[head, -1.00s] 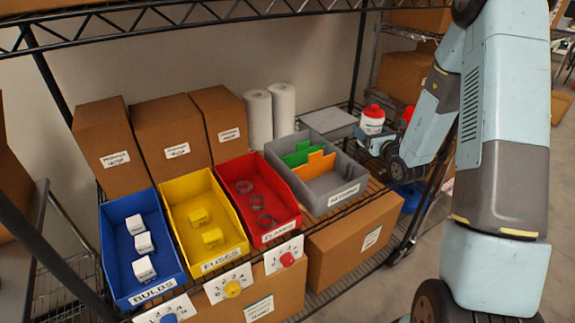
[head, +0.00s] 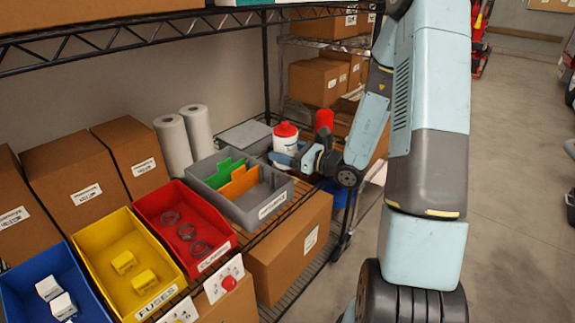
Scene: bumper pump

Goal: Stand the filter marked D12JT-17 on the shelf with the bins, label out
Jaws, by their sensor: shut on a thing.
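A white canister with a red top (head: 285,139) stands upright at the right end of the bin shelf (head: 272,226), just past the grey bin. It has small markings that I cannot read, so I cannot tell whether it is D12JT-17. My gripper (head: 284,158) is low at the canister's front and appears shut on it; the fingertips are partly hidden. I cannot tell whether the canister's base touches the shelf. A red cylinder (head: 324,120) shows just behind and to the right, partly hidden by my wrist.
Blue (head: 28,287), yellow (head: 105,250), red (head: 172,212) and grey (head: 222,200) bins line the shelf. Cartons (head: 128,150), white rolls (head: 173,148) and a flat grey box (head: 243,136) stand behind. A black post (head: 266,75) rises at the back. Open floor (head: 520,220) lies right.

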